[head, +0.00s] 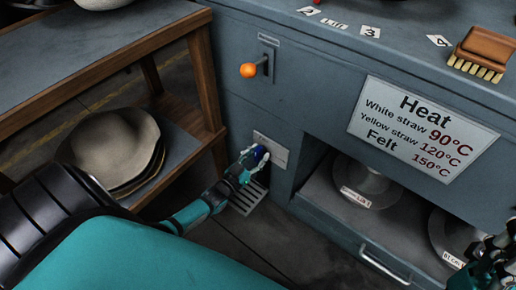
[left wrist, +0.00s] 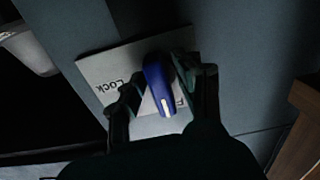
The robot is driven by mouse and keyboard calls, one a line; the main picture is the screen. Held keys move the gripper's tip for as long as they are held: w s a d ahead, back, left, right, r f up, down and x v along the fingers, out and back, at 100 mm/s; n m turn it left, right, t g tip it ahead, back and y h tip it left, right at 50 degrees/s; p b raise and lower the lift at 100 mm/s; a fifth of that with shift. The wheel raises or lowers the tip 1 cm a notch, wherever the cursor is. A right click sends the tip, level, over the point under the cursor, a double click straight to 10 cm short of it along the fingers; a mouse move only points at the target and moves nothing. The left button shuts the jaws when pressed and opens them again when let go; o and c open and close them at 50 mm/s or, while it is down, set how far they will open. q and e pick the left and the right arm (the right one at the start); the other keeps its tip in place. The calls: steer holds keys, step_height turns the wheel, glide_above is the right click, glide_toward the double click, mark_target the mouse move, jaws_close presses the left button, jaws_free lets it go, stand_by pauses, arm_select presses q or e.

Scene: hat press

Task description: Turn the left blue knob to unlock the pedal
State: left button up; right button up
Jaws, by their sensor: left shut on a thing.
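The blue knob (head: 261,153) is low on the front of the grey-blue cabinet, on a light plate (head: 279,152). In the left wrist view the knob (left wrist: 158,84) is elongated, with a white mark at its lower end. Its plate (left wrist: 95,70) reads "Lock" on one side; the other label is mostly hidden. My left gripper (head: 247,163) is at the knob, with its fingers (left wrist: 163,92) on either side, shut on it. The grated pedal (head: 249,196) is just below, near the floor. My right gripper (head: 490,262) is only partly in view at the bottom right corner.
A lever with an orange ball (head: 249,70) is above the knob. A wooden shelf (head: 203,75) with stacked hats (head: 112,145) stands at the left. A heat sign (head: 424,128) and an open bay with round blocks (head: 367,182) are at the right. A brush (head: 484,52) lies on top.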

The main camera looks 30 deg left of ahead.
arm_select(q)
steer(key=o, duration=0.8)
steer(key=shift+s, duration=0.15)
steer(key=s+a, duration=0.1)
steer(key=s, duration=1)
steer(key=shift+s, duration=0.4)
